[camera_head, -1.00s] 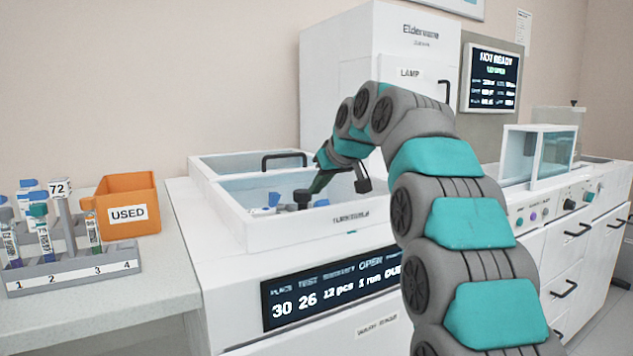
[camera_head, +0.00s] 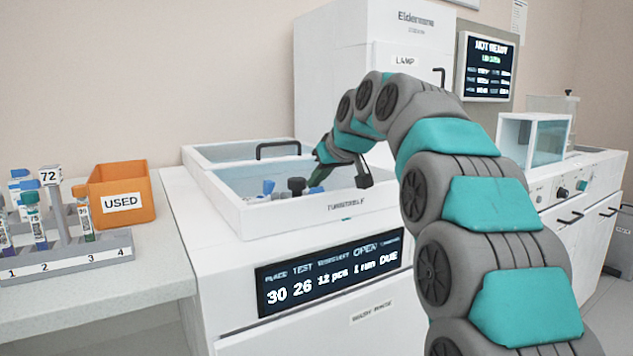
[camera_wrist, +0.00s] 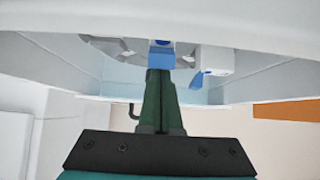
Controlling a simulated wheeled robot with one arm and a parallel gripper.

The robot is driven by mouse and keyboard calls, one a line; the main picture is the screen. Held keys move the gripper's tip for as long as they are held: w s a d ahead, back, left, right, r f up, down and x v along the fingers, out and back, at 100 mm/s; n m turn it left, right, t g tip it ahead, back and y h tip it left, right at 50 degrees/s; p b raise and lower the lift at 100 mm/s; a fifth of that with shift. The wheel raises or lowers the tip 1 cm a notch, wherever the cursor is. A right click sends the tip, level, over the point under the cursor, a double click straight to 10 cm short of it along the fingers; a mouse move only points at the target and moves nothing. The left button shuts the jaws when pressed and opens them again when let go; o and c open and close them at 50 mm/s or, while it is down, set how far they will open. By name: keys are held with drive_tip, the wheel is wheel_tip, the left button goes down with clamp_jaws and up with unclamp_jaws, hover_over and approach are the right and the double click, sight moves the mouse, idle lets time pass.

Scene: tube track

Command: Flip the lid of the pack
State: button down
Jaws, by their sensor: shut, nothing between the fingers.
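My gripper (camera_head: 318,180) reaches into the tray, right of the knob, fingers shut. In the wrist view, the dark green fingers (camera_wrist: 160,78) end close to a blue-topped piece (camera_wrist: 161,58); touching or not I cannot tell. A white pack with a blue flap (camera_wrist: 213,62) is right of them. Which pack has the lid is unclear.
An orange USED bin (camera_head: 122,194) and a tube rack (camera_head: 70,250) stand on the left counter. The LAMP cabinet (camera_head: 345,90) rises behind the tray. A clear-walled box (camera_head: 535,140) is to the right. The tray's walls surround my gripper.

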drive_tip(key=shift+s+d+f+t+y+b, duration=0.1)
drive_tip(key=shift+s+f+t+y+b, duration=0.25)
drive_tip(key=shift+b, duration=1.15)
drive_tip(key=shift+s+d+f+t+y+b, duration=0.1)
drive_tip(key=shift+f+t+y+b, duration=0.35)
drive_tip(key=shift+b, duration=1.05)
drive_tip(key=shift+s+d+r+t+b, duration=0.2)
drive_tip(key=shift+t+b, duration=0.1)
drive_tip(key=shift+b, duration=0.25)
drive_tip(key=shift+s+d, duration=0.1)
drive_tip(key=shift+s, duration=0.05)
drive_tip(key=shift+s+d, duration=0.1)
drive_tip(key=shift+r, duration=0.1)
